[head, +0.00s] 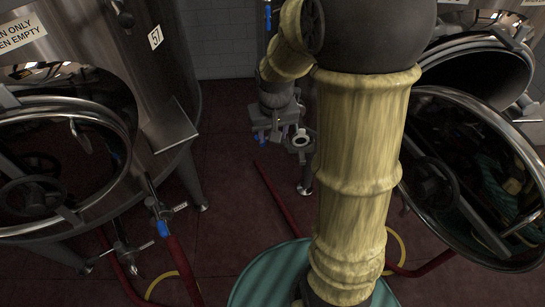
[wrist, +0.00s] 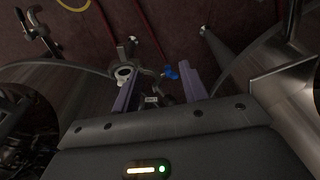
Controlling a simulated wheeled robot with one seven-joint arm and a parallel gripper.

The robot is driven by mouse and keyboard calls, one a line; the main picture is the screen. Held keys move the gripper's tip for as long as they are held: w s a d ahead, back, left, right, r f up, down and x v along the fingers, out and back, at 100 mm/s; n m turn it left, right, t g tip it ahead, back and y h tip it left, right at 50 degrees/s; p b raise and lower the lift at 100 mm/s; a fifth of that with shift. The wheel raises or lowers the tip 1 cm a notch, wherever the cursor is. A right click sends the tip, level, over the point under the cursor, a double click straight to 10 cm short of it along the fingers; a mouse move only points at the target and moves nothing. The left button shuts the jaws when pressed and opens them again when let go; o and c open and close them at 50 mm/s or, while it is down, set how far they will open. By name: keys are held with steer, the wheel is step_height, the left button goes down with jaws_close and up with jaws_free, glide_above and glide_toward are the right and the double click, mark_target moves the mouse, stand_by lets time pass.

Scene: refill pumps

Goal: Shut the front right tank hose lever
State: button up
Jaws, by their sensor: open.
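My gripper (head: 278,134) is beyond my yellow-sleeved arm in the head view, low between the two rows of tanks. In the wrist view its two purple fingers (wrist: 157,76) are apart, with nothing clamped. A small blue lever (wrist: 170,72) shows between the fingertips, closer to the right finger; a blue bit (head: 262,138) also shows by the gripper in the head view. I cannot tell whether the lever lies between the fingers or beyond them. A round pipe fitting (wrist: 123,73) is by the left finger. My arm hides part of the right side.
A steel tank marked 57 (head: 155,70) stands left, with an open round hatch (head: 60,165) and a blue hose lever (head: 163,228). Another open hatch (head: 470,180) is at right. Red hoses (head: 275,195) lie on the dark red floor.

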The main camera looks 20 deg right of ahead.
steer(key=shift+n, duration=0.3)
steer(key=s, duration=0.1)
steer(key=s+a+f+b, duration=0.1)
steer(key=s, duration=0.1)
steer(key=s+f, duration=0.1)
steer(key=s, duration=0.1)
steer(key=shift+a+f, duration=0.15)
steer(key=shift+a, duration=0.2)
steer(key=shift+s, duration=0.25)
steer(key=c, duration=0.5)
steer(key=shift+t, duration=0.3)
steer(key=s, duration=0.3)
steer(key=s+a, duration=0.1)
steer(key=shift+s+a+f, duration=0.1)
steer(key=shift+s+f, duration=0.25)
steer(key=shift+s, duration=0.05)
jaws_close()
steer(key=shift+w, duration=0.15)
